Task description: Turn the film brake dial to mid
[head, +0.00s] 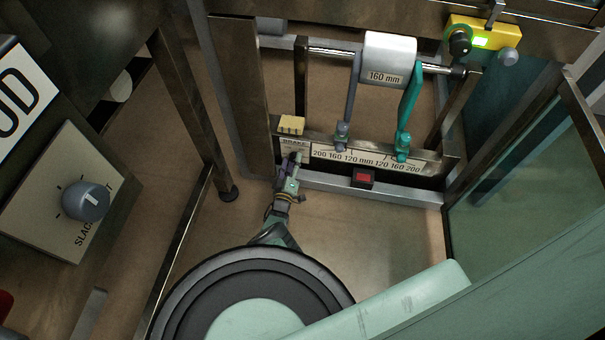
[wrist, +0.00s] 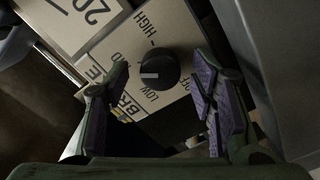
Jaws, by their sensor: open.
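The film brake dial (wrist: 158,70) is a round black knob with a white pointer mark, on a light plate marked BRAKE with HIGH, LOW and other partly covered labels. Its white mark faces left in the wrist view, on the side between HIGH and LOW; the exact setting is hard to tell. My gripper (wrist: 160,82) is open, with one purple-padded finger on each side of the dial and a gap to it. In the head view my gripper (head: 290,170) is at the BRAKE plate (head: 294,143) and hides the dial.
A scale strip (head: 370,160) runs right of the plate, with grey and teal arms holding a white 160 mm roll (head: 388,60). A red button (head: 363,178) is below the strip. A SLACK dial (head: 85,201) is far left.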

